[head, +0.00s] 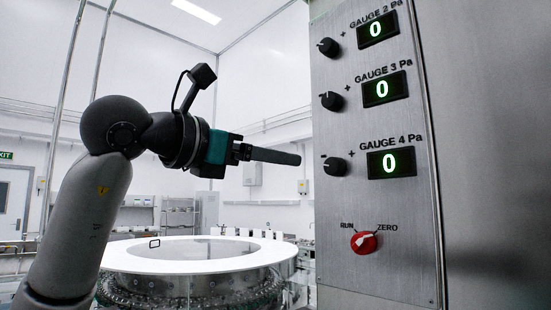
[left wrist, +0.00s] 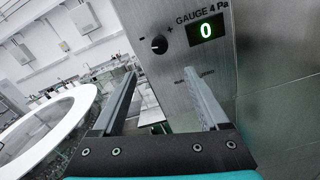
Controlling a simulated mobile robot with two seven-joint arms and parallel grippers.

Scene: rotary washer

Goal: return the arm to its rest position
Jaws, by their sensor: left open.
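My left arm (head: 95,200) comes up from the lower left of the head view and bends at a dark joint. My left gripper (head: 298,159) points right, its fingers seen side-on near the left edge of the panel. In the left wrist view my left gripper (left wrist: 160,95) has its two fingers spread apart with nothing between them. The fingers appear clear of the panel and its knobs. My right gripper is in neither view.
The steel panel (head: 345,265) at right carries black knobs, gauges reading 0 and a red RUN/ZERO switch (head: 364,242). A round washer with a white rim (head: 125,258) stands behind my arm. Shelves and a door lie farther back.

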